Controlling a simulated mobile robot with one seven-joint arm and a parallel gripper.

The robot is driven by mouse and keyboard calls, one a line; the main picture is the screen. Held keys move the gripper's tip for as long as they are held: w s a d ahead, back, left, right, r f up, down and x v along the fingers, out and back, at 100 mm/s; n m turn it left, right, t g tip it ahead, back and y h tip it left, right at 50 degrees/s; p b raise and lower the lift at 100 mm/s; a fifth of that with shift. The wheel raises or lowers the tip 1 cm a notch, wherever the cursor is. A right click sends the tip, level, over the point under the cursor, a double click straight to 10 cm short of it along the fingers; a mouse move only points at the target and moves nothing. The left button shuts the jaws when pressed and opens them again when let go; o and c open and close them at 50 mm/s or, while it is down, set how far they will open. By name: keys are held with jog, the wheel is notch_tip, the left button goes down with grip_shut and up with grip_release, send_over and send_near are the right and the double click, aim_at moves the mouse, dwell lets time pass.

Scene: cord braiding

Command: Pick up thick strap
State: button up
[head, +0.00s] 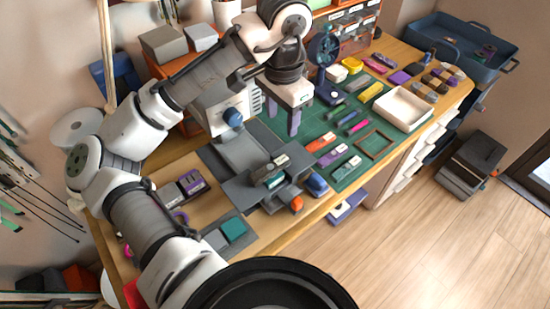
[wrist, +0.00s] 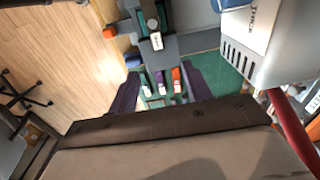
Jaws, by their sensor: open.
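I cannot tell for certain which item is the thick strap. Three labelled pieces lie side by side on the green cutting mat: an orange-red one (head: 321,142), a purple one (head: 331,156) and a dark green one (head: 346,168). In the wrist view the orange one (wrist: 177,79), the purple one (wrist: 160,82) and the green one (wrist: 145,84) show between my fingers, farther off. My gripper (head: 283,118), with purple fingers, is open and empty above the bench, left of and behind these pieces. It also shows in the wrist view (wrist: 160,73).
A grey machine (head: 245,150) with dark labelled blocks on it stands left of the mat. A blue-knobbed white box (head: 225,112) is close beside my gripper. A white tray (head: 403,107) and a brown frame (head: 375,143) lie to the right. Small coloured pieces crowd the mat's back.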

aim_at(278, 162)
jog(key=f, duration=1.3)
jog(key=shift+s+a+f+p, duration=0.3)
jog(key=shift+s+a+f, duration=0.05)
jog(key=shift+a, duration=0.05)
jog(key=c, duration=1.1)
jog(key=shift+o, duration=0.2)
jog(key=shift+r, duration=0.1)
notch_tip(278, 162, up, 10)
